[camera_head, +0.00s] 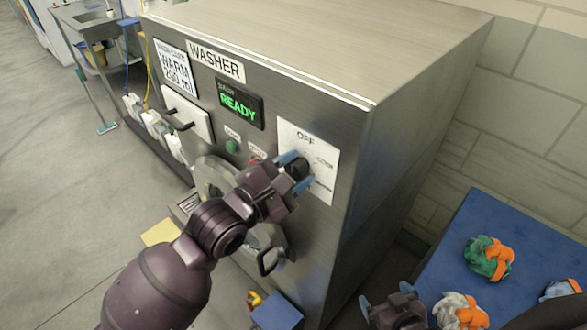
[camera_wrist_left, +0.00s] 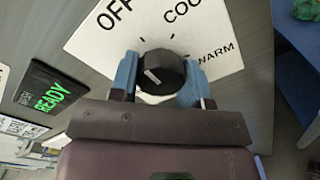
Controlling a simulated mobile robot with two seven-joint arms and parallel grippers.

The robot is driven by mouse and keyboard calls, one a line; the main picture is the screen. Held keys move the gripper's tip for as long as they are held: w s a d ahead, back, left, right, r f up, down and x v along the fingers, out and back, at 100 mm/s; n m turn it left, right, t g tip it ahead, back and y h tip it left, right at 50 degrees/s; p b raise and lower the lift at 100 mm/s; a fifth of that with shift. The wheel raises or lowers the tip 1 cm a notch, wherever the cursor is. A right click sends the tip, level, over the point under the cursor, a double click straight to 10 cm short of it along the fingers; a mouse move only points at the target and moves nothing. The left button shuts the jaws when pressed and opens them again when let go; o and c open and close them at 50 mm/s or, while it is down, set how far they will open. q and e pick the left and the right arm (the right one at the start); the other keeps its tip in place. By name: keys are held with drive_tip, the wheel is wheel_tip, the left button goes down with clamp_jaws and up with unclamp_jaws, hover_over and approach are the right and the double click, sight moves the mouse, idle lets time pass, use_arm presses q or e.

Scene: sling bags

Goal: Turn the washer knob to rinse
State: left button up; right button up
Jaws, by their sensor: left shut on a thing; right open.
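The washer (camera_head: 345,130) is a grey metal cabinet with a "WASHER" label and a green "READY" display (camera_head: 239,104). Its black knob (camera_head: 299,169) sits on a white dial plate (camera_head: 318,150) marked OFF and other words. In the left wrist view the knob (camera_wrist_left: 160,72) shows a white pointer line, and OFF, COO... and WARM are readable around it. My left gripper (camera_head: 293,170) is shut on the knob, with one blue finger on each side. It also shows in the left wrist view (camera_wrist_left: 161,82). My right gripper (camera_head: 397,305) is open and empty at the bottom, apart from the washer.
A blue surface (camera_head: 470,235) at right holds balled cloths, including a green and orange one (camera_head: 488,259). A round door with a handle (camera_head: 268,260) is below the knob. A sink (camera_head: 88,20) stands at upper left. The floor at left is mostly clear.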

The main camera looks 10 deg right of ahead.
use_arm(q)
drive_tip(key=m, duration=1.1)
drive_tip(key=shift+r+m, duration=0.15)
drive_tip(key=shift+m, duration=0.25)
drive_tip(key=m, duration=1.8)
drive_tip(key=shift+s, duration=0.15)
drive_tip(key=m, duration=0.5)
drive_tip(key=shift+d+m, duration=0.1)
drive_tip(key=shift+m, duration=0.3)
drive_tip(key=m, duration=1.1)
drive_tip(key=shift+m, duration=0.4)
